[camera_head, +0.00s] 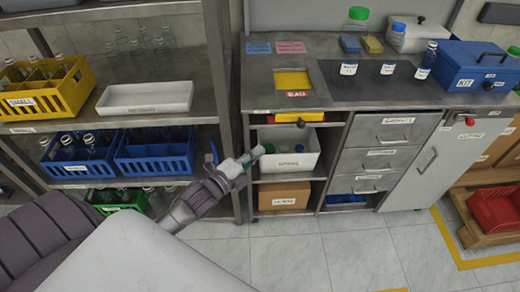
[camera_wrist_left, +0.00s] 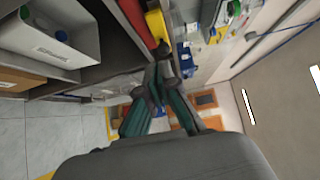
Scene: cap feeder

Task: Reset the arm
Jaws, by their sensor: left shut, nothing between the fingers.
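My left arm comes in from the left in the head view. Its gripper (camera_head: 250,157) is at the front of the open cabinet bay, by the left side of a white bin. In the left wrist view the gripper (camera_wrist_left: 162,52) has its fingertips together with nothing between them. The white bin (camera_head: 288,163) holds a green cap and other small caps, and it also shows in the left wrist view (camera_wrist_left: 45,45). My right gripper is not in view.
A shelf at left holds a yellow crate (camera_head: 47,103), a white tray (camera_head: 145,110) and blue crates (camera_head: 154,165) with bottles. The worktop (camera_head: 340,105) carries bottles and a blue kit box (camera_head: 470,67). A cardboard box (camera_head: 284,196) sits below the bin. The tiled floor in front is clear.

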